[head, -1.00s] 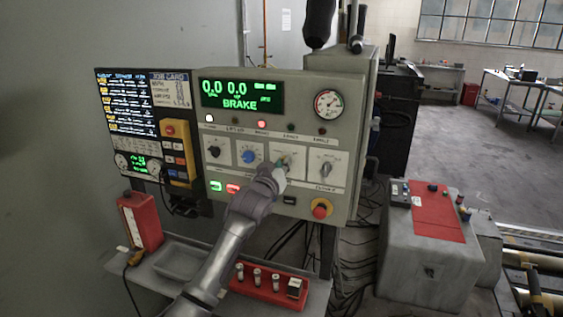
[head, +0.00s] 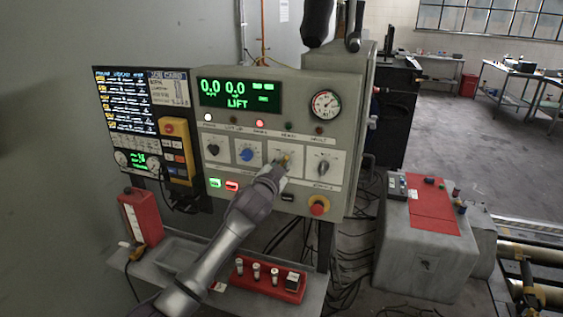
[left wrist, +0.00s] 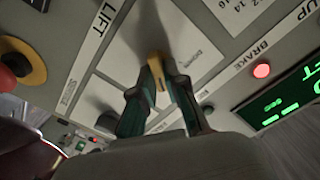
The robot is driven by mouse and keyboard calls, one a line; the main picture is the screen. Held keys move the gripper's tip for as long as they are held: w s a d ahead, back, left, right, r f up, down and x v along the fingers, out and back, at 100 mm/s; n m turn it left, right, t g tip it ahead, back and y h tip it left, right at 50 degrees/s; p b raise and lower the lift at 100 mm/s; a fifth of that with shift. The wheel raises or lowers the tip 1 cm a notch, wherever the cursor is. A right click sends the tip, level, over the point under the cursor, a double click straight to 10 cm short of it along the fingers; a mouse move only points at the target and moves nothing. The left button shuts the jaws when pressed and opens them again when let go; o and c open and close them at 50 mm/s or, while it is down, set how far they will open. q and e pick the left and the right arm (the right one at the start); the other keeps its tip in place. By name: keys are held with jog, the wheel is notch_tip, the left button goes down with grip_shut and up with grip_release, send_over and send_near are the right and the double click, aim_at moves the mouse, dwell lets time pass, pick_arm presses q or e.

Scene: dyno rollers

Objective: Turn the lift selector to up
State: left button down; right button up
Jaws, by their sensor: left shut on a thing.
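My left gripper (head: 276,172) reaches up to the grey control panel (head: 212,186) and is shut on a yellow selector knob (head: 284,158), the third in a row of knobs. In the left wrist view the two fingers (left wrist: 157,78) pinch the yellow knob (left wrist: 156,60) from both sides. A white strip reading LIFT (left wrist: 104,20) shows there beside the knob's plate. The green display (head: 240,95) reads LIFT below two 0.0 values. The knob's exact pointing direction is partly hidden by the fingers. My right gripper is not in view.
A blue knob (head: 246,155) is left of the held knob and a grey knob (head: 322,168) right of it. A red emergency button (head: 319,205) sits below right. A shelf with a red rack (head: 268,280) lies under my arm. A grey machine (head: 420,250) stands at right.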

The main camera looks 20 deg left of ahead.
pick_arm(q)
jog(key=shift+r+m, duration=0.3)
jog(key=shift+m, duration=0.2)
jog(key=c, duration=1.2)
grip_release()
jog(key=shift+a, duration=0.1)
jog(key=shift+w+f, duration=0.15)
jog(key=shift+f, duration=0.2)
jog(key=shift+s, duration=0.25)
jog(key=s, duration=1.1)
jog(key=shift+s, duration=0.2)
